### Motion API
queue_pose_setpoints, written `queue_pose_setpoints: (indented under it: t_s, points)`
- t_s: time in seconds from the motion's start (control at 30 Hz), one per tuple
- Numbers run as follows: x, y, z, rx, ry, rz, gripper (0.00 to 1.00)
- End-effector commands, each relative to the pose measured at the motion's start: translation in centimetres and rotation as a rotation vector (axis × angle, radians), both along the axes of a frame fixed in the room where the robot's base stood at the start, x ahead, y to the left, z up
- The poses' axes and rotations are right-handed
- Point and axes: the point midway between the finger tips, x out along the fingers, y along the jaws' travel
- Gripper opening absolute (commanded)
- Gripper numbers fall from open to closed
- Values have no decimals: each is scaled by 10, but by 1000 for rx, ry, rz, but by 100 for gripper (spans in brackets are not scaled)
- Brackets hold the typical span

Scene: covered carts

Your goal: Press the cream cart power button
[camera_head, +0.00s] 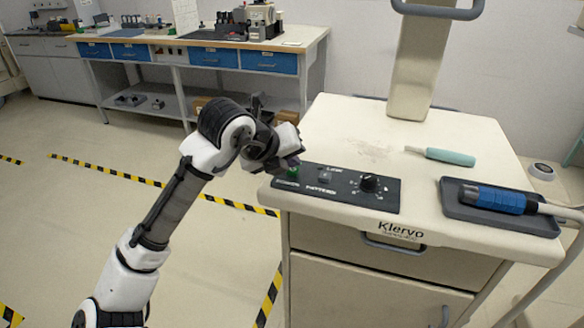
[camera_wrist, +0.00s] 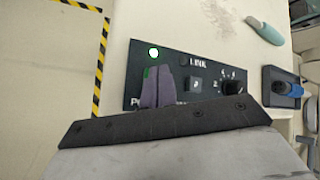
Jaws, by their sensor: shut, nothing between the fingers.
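The cream cart (camera_head: 450,135) stands at the right in the head view, with a black control panel (camera_head: 345,197) on its front left top edge. A green button (camera_head: 293,173) shows at the panel's left end, above white lettering. My gripper (camera_head: 294,161) is shut and empty, its tips low over this end. In the wrist view the shut fingers (camera_wrist: 152,73) cover most of a green patch at their left edge. I cannot tell whether they touch it. A bright green-white light (camera_wrist: 154,52) shows just beyond the tips, left of the lettering "LINK".
The panel also has a small switch (camera_head: 324,174) and a black knob (camera_head: 370,183). A teal-handled tool (camera_head: 448,156) and a dark tray (camera_head: 500,217) with a blue handpiece (camera_head: 492,198) lie farther right. A column (camera_head: 415,75) rises at the back.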

Motion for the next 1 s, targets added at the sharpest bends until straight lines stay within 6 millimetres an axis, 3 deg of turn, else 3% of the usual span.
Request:
queue_pose_setpoints:
  t_s: [0.43, 1.0]
  points:
    - [0, 0, -5, 0, 0, 0, 0]
    - [0, -1, 9, 0, 1, -1, 0]
